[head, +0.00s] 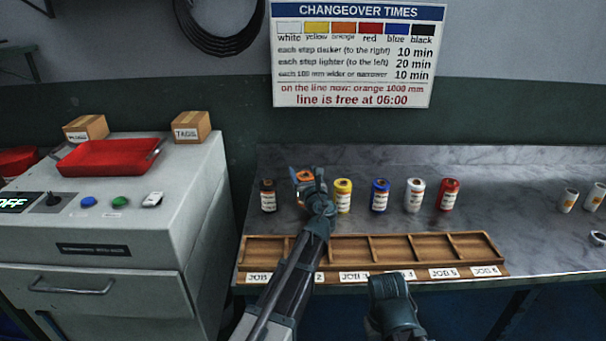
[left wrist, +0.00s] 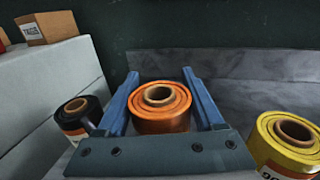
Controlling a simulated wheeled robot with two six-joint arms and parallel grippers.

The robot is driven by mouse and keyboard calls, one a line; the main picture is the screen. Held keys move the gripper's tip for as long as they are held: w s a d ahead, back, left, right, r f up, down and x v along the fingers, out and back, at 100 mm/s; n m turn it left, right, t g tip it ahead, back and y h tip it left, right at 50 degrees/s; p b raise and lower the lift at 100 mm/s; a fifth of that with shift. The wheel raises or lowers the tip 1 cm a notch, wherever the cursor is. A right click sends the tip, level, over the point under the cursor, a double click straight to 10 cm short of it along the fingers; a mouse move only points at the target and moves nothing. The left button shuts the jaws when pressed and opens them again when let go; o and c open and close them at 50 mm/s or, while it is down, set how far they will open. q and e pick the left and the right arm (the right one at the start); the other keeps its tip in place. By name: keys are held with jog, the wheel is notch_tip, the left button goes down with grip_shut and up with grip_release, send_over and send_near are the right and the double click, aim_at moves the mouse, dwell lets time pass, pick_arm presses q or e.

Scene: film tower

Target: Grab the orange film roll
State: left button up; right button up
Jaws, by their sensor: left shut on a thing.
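The orange film roll (head: 305,176) is in the row of rolls at the back of the bench, between the black roll and the yellow roll. My left gripper (head: 307,181) is shut on it. In the left wrist view the orange roll (left wrist: 160,105) stands upright between the two blue fingers (left wrist: 160,76), its hollow core facing up. The gripper hides part of the roll in the head view. I cannot tell whether its base touches the bench. Part of my right arm shows at the bottom of the head view, without its fingers.
A black roll (head: 268,196) stands close left and a yellow roll (head: 343,195) close right. Blue (head: 380,195), white (head: 414,195) and red (head: 448,194) rolls stand further right. A wooden job rack (head: 400,264) lies in front. A grey machine (head: 190,190) stands left.

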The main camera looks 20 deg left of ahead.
pick_arm(q)
jog(key=d+r+v, duration=0.1)
jog(key=v, duration=0.6)
jog(key=w+d+r+p+v, duration=0.1)
jog(key=v, duration=0.7)
jog(key=shift+d, duration=0.55)
pick_arm(e)
notch_tip(320, 180, up, 2)
jog(key=shift+r, duration=0.1)
pick_arm(q)
jog(key=shift+s, duration=0.1)
